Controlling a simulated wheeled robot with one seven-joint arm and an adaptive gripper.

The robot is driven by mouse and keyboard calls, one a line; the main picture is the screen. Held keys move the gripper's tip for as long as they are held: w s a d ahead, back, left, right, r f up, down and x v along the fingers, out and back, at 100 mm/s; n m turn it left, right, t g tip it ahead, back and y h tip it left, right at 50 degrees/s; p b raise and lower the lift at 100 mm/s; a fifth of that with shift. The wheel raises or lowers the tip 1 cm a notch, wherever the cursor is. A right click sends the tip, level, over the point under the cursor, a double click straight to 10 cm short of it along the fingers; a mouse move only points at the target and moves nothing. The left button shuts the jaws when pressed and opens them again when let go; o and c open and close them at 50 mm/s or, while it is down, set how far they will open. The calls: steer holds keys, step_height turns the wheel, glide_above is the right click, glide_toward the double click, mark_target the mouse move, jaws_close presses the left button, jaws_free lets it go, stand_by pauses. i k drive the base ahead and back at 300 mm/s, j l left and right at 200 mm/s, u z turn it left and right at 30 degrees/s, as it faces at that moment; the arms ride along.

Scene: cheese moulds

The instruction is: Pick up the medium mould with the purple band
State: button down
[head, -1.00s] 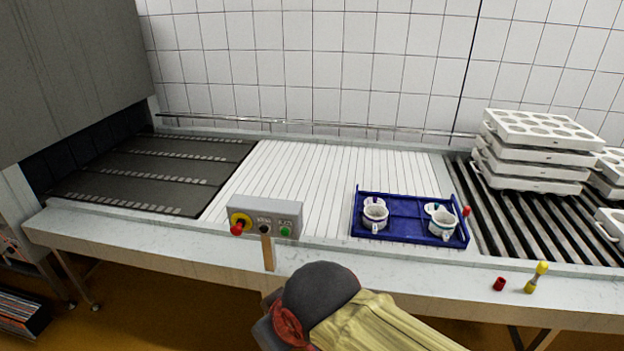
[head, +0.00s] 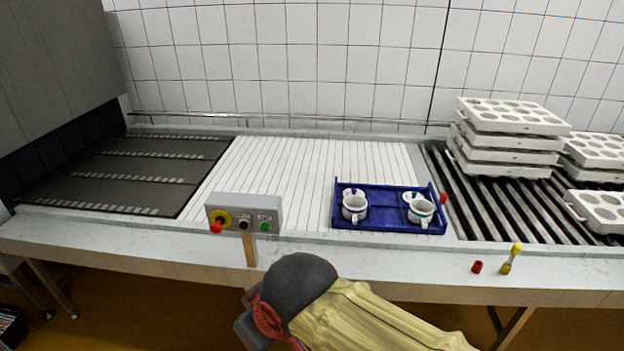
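Two small white moulds with handles stand in the blue tray on the white slatted conveyor. The left mould (head: 354,210) is behind the tray's front edge, with a small white lid-like piece with a purple knob (head: 353,192) behind it. The right mould (head: 421,213) has a bluish band, and a similar white piece with a teal knob (head: 411,196) is behind it. The bands are too small to tell which mould is the medium purple one. My arm, with a grey joint and yellow sleeve, crosses the bottom; my gripper does not show.
The blue tray (head: 387,222) has a clear middle. A control box (head: 245,211) on a post stands at the front left. White mould blocks (head: 505,140) are stacked on dark rollers at right. A red piece (head: 477,267) and a yellow-topped piece (head: 511,259) stand on the front ledge.

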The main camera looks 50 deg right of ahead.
mark_target(354, 207)
steer(key=z, duration=1.7)
